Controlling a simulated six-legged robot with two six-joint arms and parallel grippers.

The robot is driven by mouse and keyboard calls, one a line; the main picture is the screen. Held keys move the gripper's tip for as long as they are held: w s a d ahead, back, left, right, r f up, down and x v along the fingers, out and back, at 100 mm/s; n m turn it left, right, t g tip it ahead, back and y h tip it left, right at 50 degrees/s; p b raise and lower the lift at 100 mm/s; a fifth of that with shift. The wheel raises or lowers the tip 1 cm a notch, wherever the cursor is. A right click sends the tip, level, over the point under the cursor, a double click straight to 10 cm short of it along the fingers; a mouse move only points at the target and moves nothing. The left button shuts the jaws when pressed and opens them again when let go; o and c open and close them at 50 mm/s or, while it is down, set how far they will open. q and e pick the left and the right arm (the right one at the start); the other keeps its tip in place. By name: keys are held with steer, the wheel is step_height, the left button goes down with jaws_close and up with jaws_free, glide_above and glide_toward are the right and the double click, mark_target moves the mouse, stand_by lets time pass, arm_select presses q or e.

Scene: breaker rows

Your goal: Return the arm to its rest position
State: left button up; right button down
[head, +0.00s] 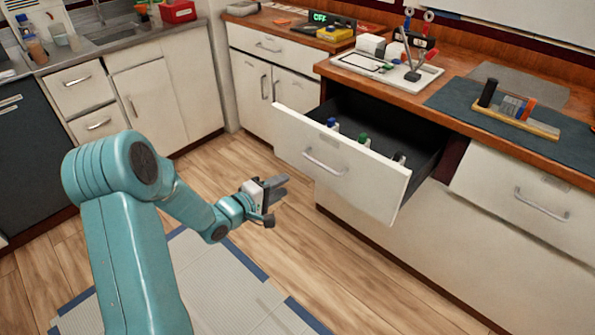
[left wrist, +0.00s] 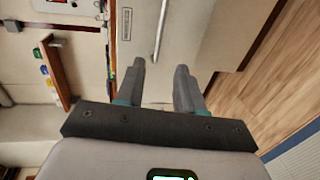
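My left arm is teal and reaches in from the lower left of the head view. Its gripper (head: 277,188) hangs in the air in front of the open drawer, apart from it. The left wrist view shows the two grey fingers (left wrist: 161,80) spread with nothing between them, so it is open and empty. A pale cabinet front with a bar handle (left wrist: 160,30) shows beyond the fingers. My right gripper is in neither view.
An open drawer (head: 345,168) holding several capped bottles juts out from the counter. Wooden floor (head: 225,160) lies clear left of the drawer.

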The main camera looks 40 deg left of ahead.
arm_select(q)
steer(key=w+d+f+m+g+h+p, duration=0.15)
steer(key=d+g+h+p, duration=0.5)
steer(key=d, duration=1.45)
steer(key=s+d+f+m+g+y+p, duration=0.25)
steer(key=s+d+f+m+p, duration=0.2)
steer(key=s+d+f, duration=0.4)
steer(key=s+f+m+g+y, duration=0.1)
steer(key=s+f+m+g, duration=0.2)
steer(key=s, duration=1.1)
steer(key=m+g, duration=0.3)
steer(key=m, duration=0.3)
steer(key=shift+s+f+b, duration=0.15)
steer(key=shift+f+b, duration=0.05)
steer(key=shift+b, duration=0.1)
